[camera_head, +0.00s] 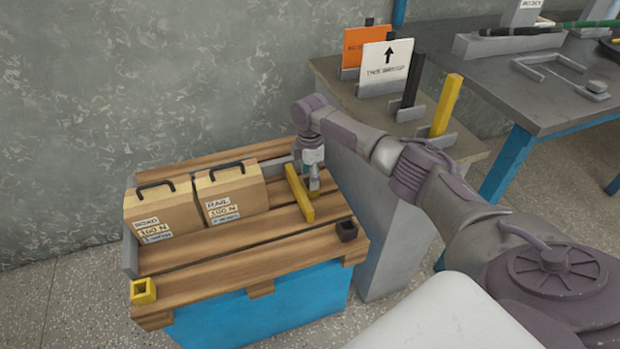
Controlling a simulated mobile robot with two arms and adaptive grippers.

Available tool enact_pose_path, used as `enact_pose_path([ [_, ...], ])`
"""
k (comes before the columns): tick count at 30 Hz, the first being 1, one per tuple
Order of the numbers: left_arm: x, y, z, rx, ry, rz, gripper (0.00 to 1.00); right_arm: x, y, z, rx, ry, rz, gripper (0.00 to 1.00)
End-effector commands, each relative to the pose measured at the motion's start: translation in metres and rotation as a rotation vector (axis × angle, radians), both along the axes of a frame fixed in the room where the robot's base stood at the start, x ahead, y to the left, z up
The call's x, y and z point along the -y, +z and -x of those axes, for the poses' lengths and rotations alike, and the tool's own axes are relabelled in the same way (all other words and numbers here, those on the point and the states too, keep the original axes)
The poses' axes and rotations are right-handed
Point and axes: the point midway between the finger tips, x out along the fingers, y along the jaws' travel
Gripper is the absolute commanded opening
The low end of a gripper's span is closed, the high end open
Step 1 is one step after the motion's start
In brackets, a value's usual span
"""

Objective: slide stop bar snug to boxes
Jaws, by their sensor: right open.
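The yellow stop bar (294,190) lies on the wooden pallet (220,267), to the right of the boxes. Two brown boxes with black handles stand side by side on the pallet, a left box (150,205) and a right box (247,188). A gap of bare slats shows between the right box and the bar. My right gripper (314,187) points down at the bar's right side, close to it; I cannot tell whether it touches. It is open, its fingers small and partly hidden. My left gripper is not in view.
A yellow square socket (143,291) and a black one (346,230) sit at the pallet's front corners. A grey side wall (130,240) borders the left box. A bench behind holds an orange sign (362,42), a white arrow sign (386,62) and upright bars.

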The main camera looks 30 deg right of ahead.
Motion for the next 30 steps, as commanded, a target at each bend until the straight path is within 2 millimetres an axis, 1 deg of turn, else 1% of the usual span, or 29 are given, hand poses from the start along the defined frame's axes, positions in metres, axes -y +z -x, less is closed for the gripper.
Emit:
enact_pose_path([
  [3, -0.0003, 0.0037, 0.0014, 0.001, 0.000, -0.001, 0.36, -0.0001, -0.0043, 0.0001, 0.000, 0.000, 0.000, 0.58],
  [10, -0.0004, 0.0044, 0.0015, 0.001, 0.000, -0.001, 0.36, 0.0000, -0.0043, 0.0001, 0.000, 0.000, 0.000, 0.58],
  [11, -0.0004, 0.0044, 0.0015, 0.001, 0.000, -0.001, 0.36, 0.0000, -0.0043, 0.0002, 0.000, 0.000, 0.000, 0.55],
  [18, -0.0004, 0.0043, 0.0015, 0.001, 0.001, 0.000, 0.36, 0.0000, -0.0040, 0.0002, -0.001, 0.000, 0.000, 0.15],
  [21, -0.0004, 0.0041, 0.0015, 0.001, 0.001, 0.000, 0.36, 0.0000, -0.0040, 0.0002, -0.001, 0.000, 0.000, 0.00],
  [27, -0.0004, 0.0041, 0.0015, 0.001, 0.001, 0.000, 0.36, -0.0001, -0.0040, 0.0003, -0.001, -0.001, 0.000, 0.00],
  [30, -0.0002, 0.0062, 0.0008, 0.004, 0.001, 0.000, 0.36, -0.0042, -0.0033, -0.0008, -0.001, 0.001, 0.000, 0.00],
])
